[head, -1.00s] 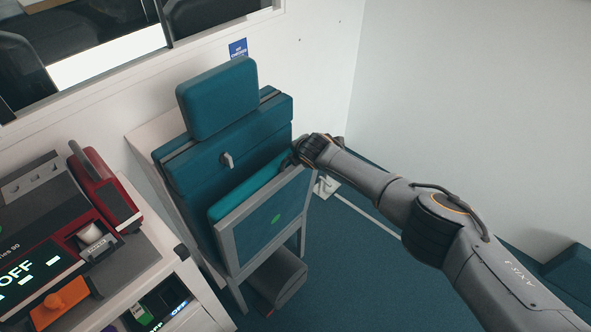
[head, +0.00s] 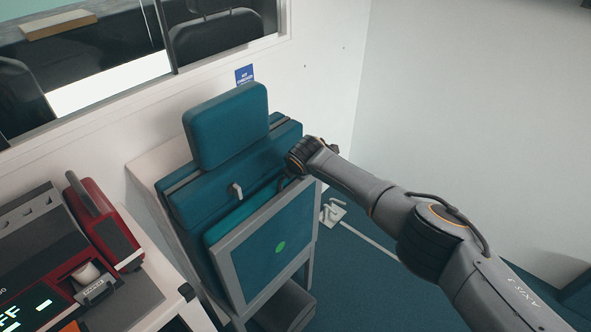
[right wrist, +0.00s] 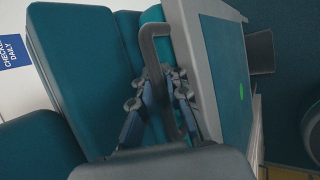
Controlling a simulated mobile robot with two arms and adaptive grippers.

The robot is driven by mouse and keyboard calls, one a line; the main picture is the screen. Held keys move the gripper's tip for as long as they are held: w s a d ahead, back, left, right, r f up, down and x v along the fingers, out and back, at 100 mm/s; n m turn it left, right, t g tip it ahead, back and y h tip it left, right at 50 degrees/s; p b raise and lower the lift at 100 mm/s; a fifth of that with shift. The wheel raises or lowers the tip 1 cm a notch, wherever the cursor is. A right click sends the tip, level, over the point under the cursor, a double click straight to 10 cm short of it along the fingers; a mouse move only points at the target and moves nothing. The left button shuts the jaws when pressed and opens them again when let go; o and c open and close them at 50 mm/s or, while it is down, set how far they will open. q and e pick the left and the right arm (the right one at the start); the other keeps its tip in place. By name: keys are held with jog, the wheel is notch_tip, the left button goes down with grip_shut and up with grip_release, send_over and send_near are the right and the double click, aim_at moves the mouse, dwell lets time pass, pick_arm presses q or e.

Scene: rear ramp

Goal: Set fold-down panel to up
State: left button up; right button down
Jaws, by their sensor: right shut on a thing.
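The fold-down panel (head: 259,262) is a teal seat with a grey frame and a green dot, below the teal backrest (head: 222,190). It stands steeply raised, close to the backrest. In the right wrist view the panel (right wrist: 222,70) shows at the right, with a dark bar handle (right wrist: 147,48) beside its edge. My right gripper (head: 288,180) is at the panel's upper right edge. In the right wrist view its fingers (right wrist: 162,80) are shut around the handle, whose lower part they and the wrist partly hide. My left gripper is in neither view.
A teal headrest (head: 226,125) stands above the backrest. A red device (head: 105,225) sits on a counter at the left. The white wall (head: 465,120) and open floor are to the right. A small white fixture (head: 332,212) is on the floor behind.

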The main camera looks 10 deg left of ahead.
jog(key=c, duration=1.4)
grip_release()
jog(key=shift+w+a+r, duration=0.25)
jog(key=shift+a+r, duration=0.05)
jog(key=shift+r, duration=0.2)
jog(key=shift+o, duration=0.2)
jog(key=shift+f, duration=0.15)
jog(key=shift+s+d+f, duration=0.1)
jog(key=shift+f, duration=0.05)
jog(key=v, duration=1.2)
